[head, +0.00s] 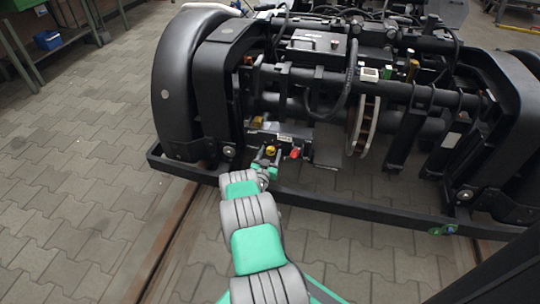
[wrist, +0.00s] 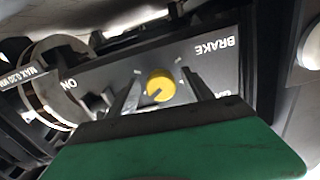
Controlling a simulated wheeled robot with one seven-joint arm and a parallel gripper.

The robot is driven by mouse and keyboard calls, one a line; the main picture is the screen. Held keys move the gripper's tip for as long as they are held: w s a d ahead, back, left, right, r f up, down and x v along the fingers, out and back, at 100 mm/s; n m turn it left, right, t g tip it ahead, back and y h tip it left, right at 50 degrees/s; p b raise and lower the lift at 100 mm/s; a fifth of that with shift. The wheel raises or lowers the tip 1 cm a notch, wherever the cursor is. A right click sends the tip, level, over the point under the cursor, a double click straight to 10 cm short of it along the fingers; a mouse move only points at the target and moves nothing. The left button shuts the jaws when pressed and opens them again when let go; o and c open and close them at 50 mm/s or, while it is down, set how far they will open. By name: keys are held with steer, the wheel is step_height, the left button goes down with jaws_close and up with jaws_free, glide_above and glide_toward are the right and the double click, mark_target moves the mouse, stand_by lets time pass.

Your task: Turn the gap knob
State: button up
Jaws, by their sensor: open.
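The yellow round knob (wrist: 160,86) sits on a dark panel (wrist: 215,62) of the bogie, with a dark pointer line on its face and small pale marks around it. In the head view the knob (head: 270,150) shows low on the bogie, just beyond the end of my arm. My gripper (wrist: 162,80) is open in the wrist view, one finger on each side of the knob with a gap to both. I cannot tell how deep the fingertips reach. In the head view my gripper (head: 268,161) is small, in front of the panel.
The panel bears the words BRAKE and ON, upside down in the wrist view. A round part with a MAX 0.20 label (wrist: 55,80) stands left. A red part (head: 294,153) sits right of the knob in the head view. A black frame bar (head: 350,205) runs below.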

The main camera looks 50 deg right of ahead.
steer(key=shift+c, duration=0.3)
jaws_close()
stand_by(0.3)
steer(key=shift+f+m, duration=0.1)
steer(key=shift+m, duration=0.3)
steer(key=m+b, duration=0.2)
steer(key=m, duration=0.3)
steer(key=shift+b, duration=0.35)
steer(key=m+b, duration=0.2)
steer(key=m, duration=0.4)
steer(key=shift+b, duration=0.35)
steer(key=shift+o, duration=0.3)
jaws_free()
steer(key=shift+w, duration=0.1)
